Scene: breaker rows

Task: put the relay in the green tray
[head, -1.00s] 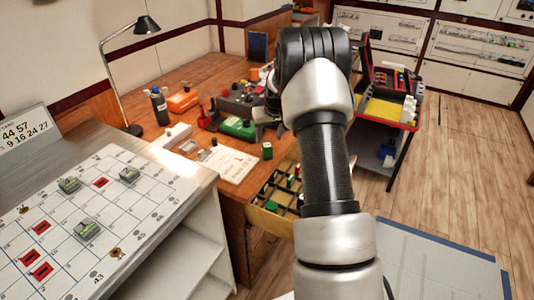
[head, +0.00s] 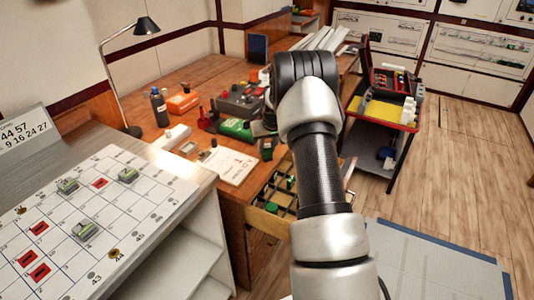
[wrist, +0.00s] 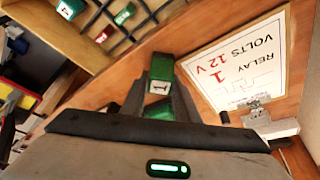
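The relay (wrist: 160,88) is a small green block with a white label marked 1. In the wrist view it stands between the two dark fingers of my gripper (wrist: 160,100). The fingers lie close along both its sides; whether they press on it I cannot tell. In the head view the relay (head: 266,148) sits at the desk's front edge, beside the open drawer and the printed card, darkened by my gripper.
The open drawer (head: 262,208) has dividers and several small blocks. The relay card (head: 231,165) lies left of the relay. Red and grey devices (head: 240,98) stand behind. A cart (head: 385,112) is at the right. A white numbered board (head: 95,215) is at the left.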

